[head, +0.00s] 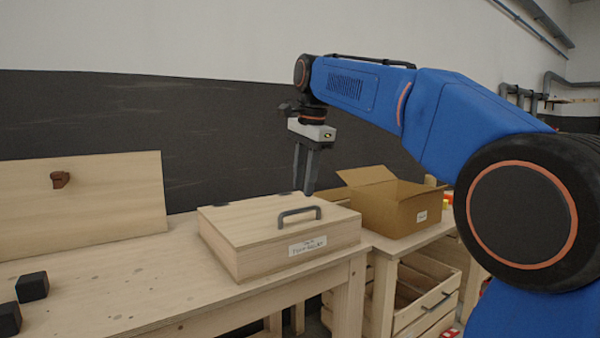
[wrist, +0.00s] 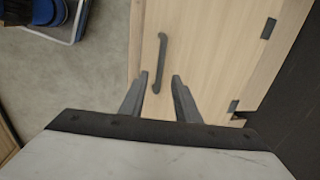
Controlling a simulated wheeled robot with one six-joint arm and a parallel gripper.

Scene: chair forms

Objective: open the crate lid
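A light wooden crate (head: 285,256) stands on the wooden bench, with a label on its front. Its lid (head: 247,215) lies closed and has a dark grey bar handle (head: 298,212) near the front edge and dark hinges at the back. My gripper (head: 306,190) points down above and behind the handle, apart from it.
An open cardboard box (head: 392,207) stands to the right of the crate. Black blocks (head: 32,287) lie at the left on the bench (head: 150,287). An upright wooden panel (head: 100,200) with a brown knob (head: 60,179) stands behind.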

